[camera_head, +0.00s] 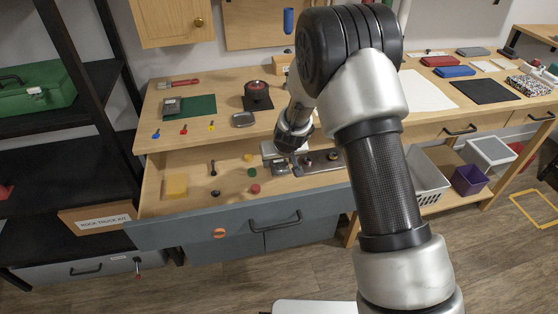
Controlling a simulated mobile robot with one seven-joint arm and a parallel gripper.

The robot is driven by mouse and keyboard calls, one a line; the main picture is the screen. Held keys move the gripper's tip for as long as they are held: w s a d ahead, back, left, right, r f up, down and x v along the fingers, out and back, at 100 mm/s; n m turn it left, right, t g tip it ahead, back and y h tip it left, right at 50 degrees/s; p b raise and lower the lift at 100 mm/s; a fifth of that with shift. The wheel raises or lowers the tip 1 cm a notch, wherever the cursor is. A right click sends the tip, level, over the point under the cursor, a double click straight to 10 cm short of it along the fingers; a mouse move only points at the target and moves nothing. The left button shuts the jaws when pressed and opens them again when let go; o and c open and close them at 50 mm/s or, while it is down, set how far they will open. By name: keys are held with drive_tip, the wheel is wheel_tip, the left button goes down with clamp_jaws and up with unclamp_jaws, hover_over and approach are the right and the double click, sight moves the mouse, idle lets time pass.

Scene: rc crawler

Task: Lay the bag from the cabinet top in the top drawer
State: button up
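The top drawer (160,229) of the cabinet is pulled out, with a grey-blue front and a black handle. My gripper (281,167) is low inside the drawer, at its right-middle part. A flat grey shape shows at the fingers; I cannot tell whether it is finger metal or a held thing. I cannot make out the finger gap. I cannot pick out a bag with certainty. On the cabinet top (222,82) lie a dark green mat (190,107), a small grey-and-red item (172,106) and a grey case (243,119). My arm hides the right part of the drawer.
The drawer also holds a yellow block (176,186), a red round piece (255,188) and several small parts. A black shelf with a green toolbox (35,88) stands left. A white basket (428,178) is right.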

drive_tip(key=shift+r, duration=0.1)
drive_tip(key=shift+r+p, duration=0.3)
drive_tip(key=w+d+p+v, duration=0.1)
drive_tip(key=d+p+v, duration=0.1)
drive_tip(key=v, duration=2.3)
drive_tip(key=s+d+r+m, duration=0.1)
drive_tip(key=s+d+r, duration=0.2)
drive_tip(key=s, duration=0.5)
drive_tip(key=s+d+r+m+h, duration=0.1)
drive_tip(key=s+d+r, duration=0.3)
drive_tip(key=s, duration=0.4)
drive_tip(key=s+d+r+m, duration=0.1)
drive_tip(key=s+d+r, duration=0.3)
drive_tip(key=s, duration=0.4)
drive_tip(key=shift+d+h, duration=0.3)
drive_tip(key=shift+d, duration=0.25)
